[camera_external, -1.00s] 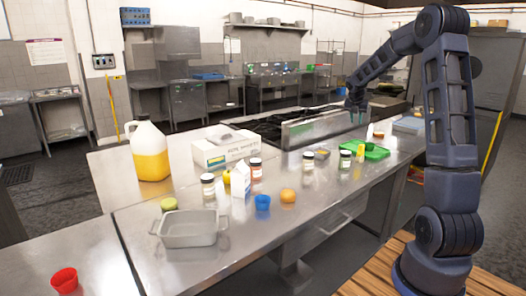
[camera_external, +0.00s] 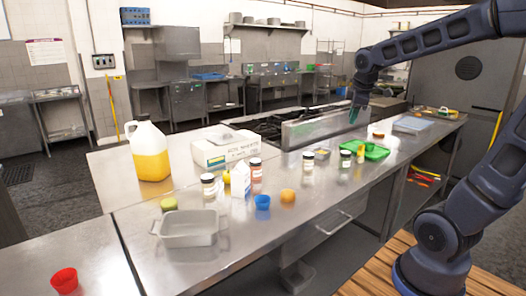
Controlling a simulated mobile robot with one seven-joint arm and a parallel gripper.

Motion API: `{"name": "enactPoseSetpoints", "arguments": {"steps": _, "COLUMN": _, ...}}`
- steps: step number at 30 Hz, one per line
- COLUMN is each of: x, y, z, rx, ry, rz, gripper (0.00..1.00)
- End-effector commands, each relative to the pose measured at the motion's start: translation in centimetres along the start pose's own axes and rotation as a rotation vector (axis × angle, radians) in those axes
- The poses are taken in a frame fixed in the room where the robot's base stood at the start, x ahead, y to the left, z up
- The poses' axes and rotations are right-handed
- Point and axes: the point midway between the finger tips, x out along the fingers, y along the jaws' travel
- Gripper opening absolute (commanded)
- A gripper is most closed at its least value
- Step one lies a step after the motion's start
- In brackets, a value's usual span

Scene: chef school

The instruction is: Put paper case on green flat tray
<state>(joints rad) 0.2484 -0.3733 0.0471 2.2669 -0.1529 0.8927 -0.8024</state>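Two small cups look like paper cases. A blue one (camera_external: 263,202) stands near the middle of the steel counter, and a red one (camera_external: 65,281) stands at the front left. The green flat tray (camera_external: 377,151) lies further right on the counter, with a small yellow object at its left edge. My gripper (camera_external: 354,116) points down above the far side of the counter, behind the tray in the picture and well away from both cups. Its fingers are too small to show whether they are open or shut.
A grey metal pan (camera_external: 190,229), a milk carton (camera_external: 241,181), jars and an orange round item (camera_external: 288,195) stand around the blue cup. A large yellow jug (camera_external: 149,152) and a white box (camera_external: 225,148) stand behind. The counter's front right is clear.

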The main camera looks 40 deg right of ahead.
Motion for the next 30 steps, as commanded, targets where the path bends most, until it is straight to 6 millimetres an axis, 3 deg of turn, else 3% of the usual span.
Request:
{"name": "enactPoseSetpoints", "arguments": {"steps": 1, "x": -0.8, "y": -1.9, "z": 0.3, "rx": 0.057, "ry": 0.021, "rz": -0.004, "gripper": 0.26}}
{"name": "enactPoseSetpoints", "arguments": {"steps": 9, "x": -2.9, "y": -10.8, "z": 2.7, "rx": 0.408, "ry": 0.100, "rz": -0.072, "gripper": 0.26}}
{"name": "enactPoseSetpoints", "arguments": {"steps": 15, "x": -3.3, "y": -15.6, "z": 4.6, "rx": 0.615, "ry": 0.133, "rz": -0.135, "gripper": 0.26}}
{"name": "enactPoseSetpoints", "arguments": {"steps": 21, "x": -3.2, "y": -17.6, "z": 5.4, "rx": 0.706, "ry": 0.141, "rz": -0.167, "gripper": 0.26}}
{"name": "enactPoseSetpoints", "arguments": {"steps": 30, "x": -3.2, "y": -17.7, "z": 5.5, "rx": 0.715, "ry": 0.141, "rz": -0.170, "gripper": 0.26}}
